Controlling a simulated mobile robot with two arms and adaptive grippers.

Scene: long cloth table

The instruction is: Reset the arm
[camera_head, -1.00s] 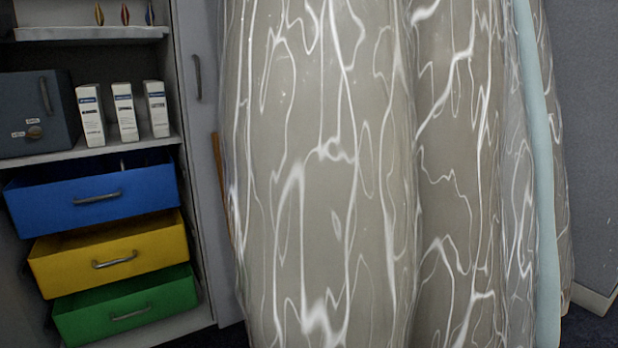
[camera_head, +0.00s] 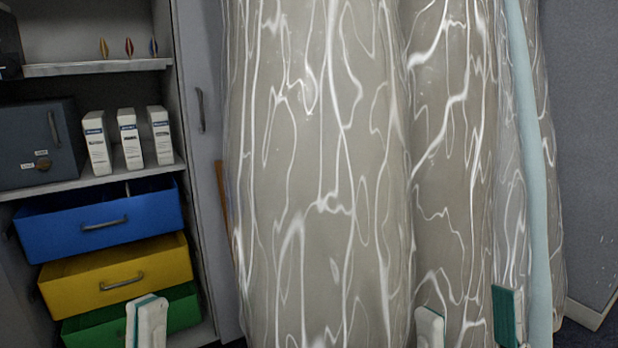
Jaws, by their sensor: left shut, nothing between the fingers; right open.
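My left gripper (camera_head: 147,318) shows at the bottom left as a white and teal fingertip piece. It is shut and empty, and it overlaps the front of the green drawer in the picture. My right gripper (camera_head: 468,310) shows at the bottom right as two separate white and teal fingers. It is open with nothing between the fingers, in front of the grey patterned cloth (camera_head: 320,150). The rest of both arms is below the frame.
A cabinet on the left has pulled-out blue (camera_head: 60,232), yellow (camera_head: 75,290) and green (camera_head: 95,328) drawers. White boxes (camera_head: 129,138) and a dark safe-like box (camera_head: 38,142) stand on its shelf. A grey wall panel (camera_head: 592,130) is at the right.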

